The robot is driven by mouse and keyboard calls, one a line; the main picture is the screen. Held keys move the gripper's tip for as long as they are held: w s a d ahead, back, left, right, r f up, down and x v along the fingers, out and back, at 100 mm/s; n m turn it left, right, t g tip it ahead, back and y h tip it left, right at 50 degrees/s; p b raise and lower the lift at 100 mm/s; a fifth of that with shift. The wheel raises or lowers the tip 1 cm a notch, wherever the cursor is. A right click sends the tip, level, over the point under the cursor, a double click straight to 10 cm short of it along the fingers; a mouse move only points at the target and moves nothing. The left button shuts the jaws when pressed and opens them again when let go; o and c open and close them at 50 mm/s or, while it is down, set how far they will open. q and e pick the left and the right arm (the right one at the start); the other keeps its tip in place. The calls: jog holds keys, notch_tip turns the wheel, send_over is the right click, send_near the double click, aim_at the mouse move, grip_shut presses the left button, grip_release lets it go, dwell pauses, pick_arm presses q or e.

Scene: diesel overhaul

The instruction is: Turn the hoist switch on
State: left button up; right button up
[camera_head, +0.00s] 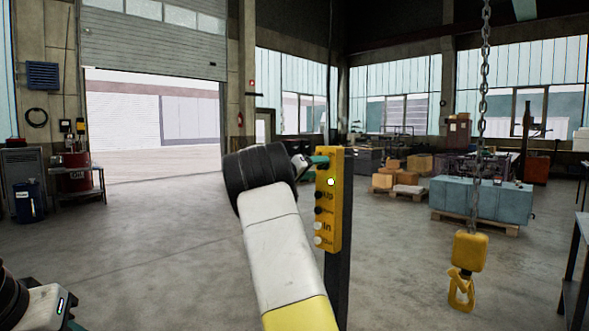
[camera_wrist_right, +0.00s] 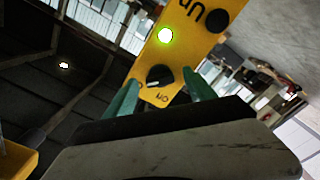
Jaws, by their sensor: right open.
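The yellow hoist control box (camera_head: 328,225) stands on a dark post in the middle of the head view, with "Up" and "In" labels and several round buttons. A black rotary switch (camera_wrist_right: 158,76) sits at one end of it in the right wrist view, beside small lettering that looks like "ON". A lamp (camera_wrist_right: 165,36) next to it glows green; it also shows bright in the head view (camera_head: 331,182). My right gripper (camera_head: 317,161) is open, its teal fingers on either side of the switch; contact cannot be told. Only part of my left arm shows at bottom left.
A chain with a yellow hoist block and hook (camera_head: 466,252) hangs at the right. Behind it a blue-grey block (camera_head: 482,200) rests on a pallet. Boxes on pallets (camera_head: 397,180) stand further back. The floor left of the post is clear.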

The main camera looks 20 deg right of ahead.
jog(key=v, duration=0.6)
jog(key=shift+a, duration=0.2)
jog(key=shift+s, duration=0.1)
jog(key=s+f+g+y, duration=0.3)
jog(key=s+f+y, duration=0.5)
jog(key=s, duration=0.6)
jog(key=s+a+f+n+t+y, duration=0.1)
jog(key=s+a+f+y, duration=0.3)
jog(key=s+a, duration=0.9)
jog(key=s+a+f+n+t+y, duration=0.1)
jog(key=s+a+f+n+y, duration=0.2)
jog(key=s+a, duration=1)
jog(key=s+n+y, duration=0.1)
jog(key=s+y, duration=0.1)
jog(key=y, duration=0.1)
jog(key=shift+f+y, duration=0.4)
